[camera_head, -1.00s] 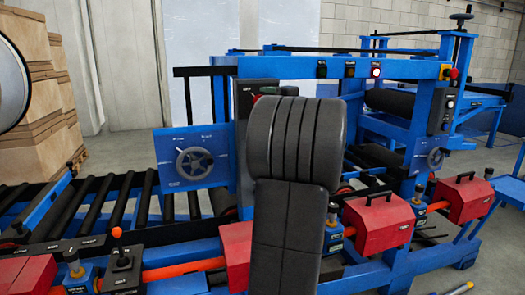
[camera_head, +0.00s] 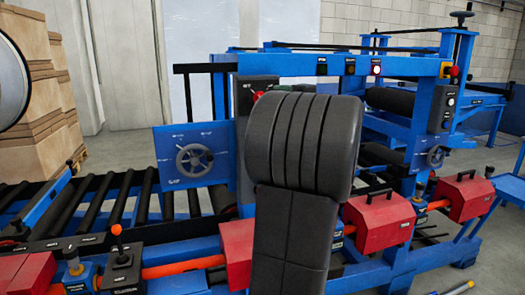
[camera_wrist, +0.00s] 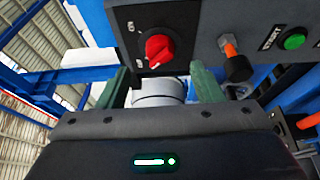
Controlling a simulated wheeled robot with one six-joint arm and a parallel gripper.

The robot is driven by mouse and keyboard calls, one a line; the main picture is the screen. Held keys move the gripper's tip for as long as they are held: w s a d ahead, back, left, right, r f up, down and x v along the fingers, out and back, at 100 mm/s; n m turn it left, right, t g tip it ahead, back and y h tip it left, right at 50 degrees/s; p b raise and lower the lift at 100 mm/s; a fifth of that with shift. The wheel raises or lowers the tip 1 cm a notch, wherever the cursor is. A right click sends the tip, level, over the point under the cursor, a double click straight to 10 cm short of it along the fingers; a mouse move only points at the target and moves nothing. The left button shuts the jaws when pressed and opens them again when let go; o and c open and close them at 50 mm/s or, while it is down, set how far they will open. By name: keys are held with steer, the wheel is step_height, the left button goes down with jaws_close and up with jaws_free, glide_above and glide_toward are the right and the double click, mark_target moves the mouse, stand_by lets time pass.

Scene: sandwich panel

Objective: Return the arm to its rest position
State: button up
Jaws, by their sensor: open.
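My gripper (camera_wrist: 163,78) shows in the wrist view with two green fingers spread apart and nothing held between them. A red rotary knob (camera_wrist: 160,48) on a dark panel lies just beyond the fingertips and shows above the gap. A pale grey cylindrical part (camera_wrist: 158,92) shows behind the gap. In the head view my dark arm stands upright across the middle, and my gripper is hidden behind it. A control box (camera_head: 243,100) with a bit of red beside it shows just left of my arm.
The blue machine frame (camera_head: 290,65) surrounds the arm's far side. A handwheel plate (camera_head: 195,158) and roller conveyor (camera_head: 95,205) are left; red boxes (camera_head: 375,222) are right. In the wrist view, an orange-tipped switch (camera_wrist: 232,55) and green button (camera_wrist: 293,40) sit close right.

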steer(key=v, duration=0.7)
steer(key=x, duration=1.4)
steer(key=shift+f+p, duration=0.3)
steer(key=shift+p, duration=0.1)
steer(key=m+t+b, duration=0.1)
steer(key=m+t, duration=0.1)
steer(key=m, duration=0.3)
steer(key=m+t+h+b, duration=0.1)
steer(key=m+t, duration=0.1)
steer(key=m, duration=0.4)
steer(key=m+t+b, duration=0.1)
steer(key=m+t, duration=0.1)
steer(key=m, duration=0.3)
steer(key=shift+s+a+f+h+b, duration=0.25)
steer(key=shift+a+h+b, duration=0.05)
steer(key=shift+h+b, duration=0.1)
steer(key=m+t+h+p, duration=0.1)
steer(key=m, duration=0.2)
steer(key=m+h, duration=0.2)
steer(key=m, duration=0.1)
steer(key=shift+a+t+p, duration=0.1)
steer(key=shift+t+p, duration=0.25)
steer(key=shift+t, duration=0.05)
steer(key=shift+s+f+m, duration=0.1)
steer(key=shift+m, duration=0.2)
